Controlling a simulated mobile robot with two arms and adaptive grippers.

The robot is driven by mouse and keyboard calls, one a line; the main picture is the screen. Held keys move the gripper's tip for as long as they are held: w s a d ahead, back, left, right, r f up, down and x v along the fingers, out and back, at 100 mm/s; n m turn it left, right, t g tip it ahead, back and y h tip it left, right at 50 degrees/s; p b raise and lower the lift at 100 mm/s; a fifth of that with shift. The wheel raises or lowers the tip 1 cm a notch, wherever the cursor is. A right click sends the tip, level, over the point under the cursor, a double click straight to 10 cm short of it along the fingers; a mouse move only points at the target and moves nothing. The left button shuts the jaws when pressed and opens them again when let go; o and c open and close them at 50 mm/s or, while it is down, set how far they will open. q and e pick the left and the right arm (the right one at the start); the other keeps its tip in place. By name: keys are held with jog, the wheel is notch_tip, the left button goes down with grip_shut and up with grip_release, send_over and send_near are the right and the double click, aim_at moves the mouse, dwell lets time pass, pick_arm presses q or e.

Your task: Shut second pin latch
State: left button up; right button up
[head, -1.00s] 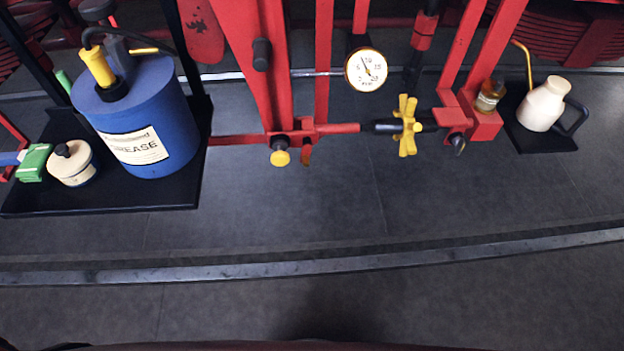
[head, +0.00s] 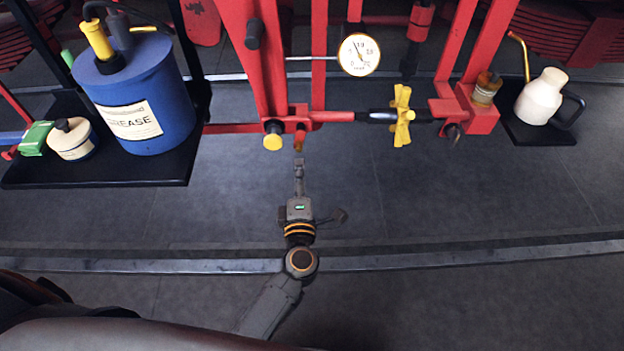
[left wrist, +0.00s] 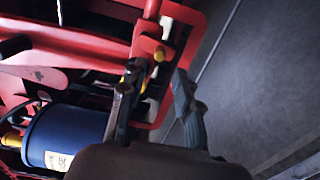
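A round yellow knob (head: 273,142) sits at the lower end of a red upright, on a red bracket with a small orange-brown tab (head: 299,140) beside it. I cannot tell for sure which part is the second pin latch. My left gripper (head: 299,165) points at this bracket from the front, just below the tab in the head view, apparently apart from it. In the left wrist view its two fingers (left wrist: 156,96) are spread with nothing clearly held. The red bracket (left wrist: 149,47) with small yellow parts lies beyond them. My right gripper is out of view.
A yellow hand wheel (head: 402,115) and a round gauge (head: 358,55) are to the right. A blue grease can (head: 150,85) stands on a black shelf (head: 150,173) at left. A cream jug (head: 541,97) is at far right. The floor in front is clear.

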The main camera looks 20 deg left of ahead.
aim_at(299, 151)
pick_arm(q)
jog(key=b+x, duration=0.1)
jog(key=x, duration=0.4)
jog(key=shift+x, duration=1.05)
jog(key=shift+f, duration=0.1)
jog(key=shift+c, duration=0.2)
grip_shut()
